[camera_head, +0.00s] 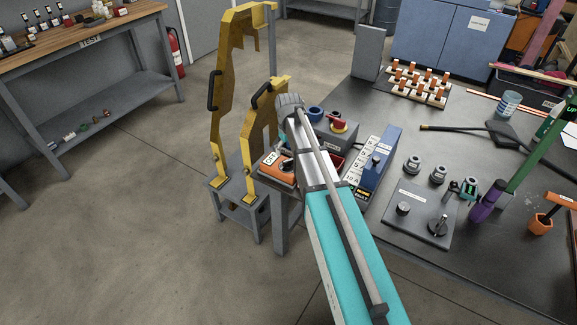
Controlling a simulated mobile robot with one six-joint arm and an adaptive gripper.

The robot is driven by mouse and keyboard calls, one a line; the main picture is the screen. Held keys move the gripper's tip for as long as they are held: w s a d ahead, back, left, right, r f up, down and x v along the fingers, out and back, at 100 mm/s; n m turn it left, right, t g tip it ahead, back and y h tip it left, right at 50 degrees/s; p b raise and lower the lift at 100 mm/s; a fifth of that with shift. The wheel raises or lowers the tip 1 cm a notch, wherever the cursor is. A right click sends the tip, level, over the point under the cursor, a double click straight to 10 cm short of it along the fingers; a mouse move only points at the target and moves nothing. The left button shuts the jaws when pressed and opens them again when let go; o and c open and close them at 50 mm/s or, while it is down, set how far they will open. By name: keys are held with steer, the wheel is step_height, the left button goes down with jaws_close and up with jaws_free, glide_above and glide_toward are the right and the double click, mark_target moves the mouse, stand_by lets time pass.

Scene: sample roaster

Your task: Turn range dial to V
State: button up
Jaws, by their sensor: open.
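An orange handheld device (271,176), which looks like a meter, lies at the left end of the dark bench. My arm covers its right part. A dark part on its face may be the range dial, but its setting and marks are too small to read. My teal and silver arm reaches from the bottom of the picture up to a grey joint beside the yellow frames. My gripper is not visible, so its relation to the device and dial cannot be told.
A grey box with a red knob (338,125) and a blue box (380,165) stand close right of my arm. A black panel with knobs (415,222) lies further right. Tall yellow frames (222,110) stand left of the bench. The left floor (110,225) is clear.

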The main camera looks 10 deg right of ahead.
mark_target(288, 160)
steer(key=shift+f+b, duration=2.55)
steer(key=shift+f, duration=0.3)
steer(key=c, duration=1.2)
steer(key=shift+o, duration=0.2)
steer(key=shift+m, duration=0.5)
steer(key=m, duration=1.1)
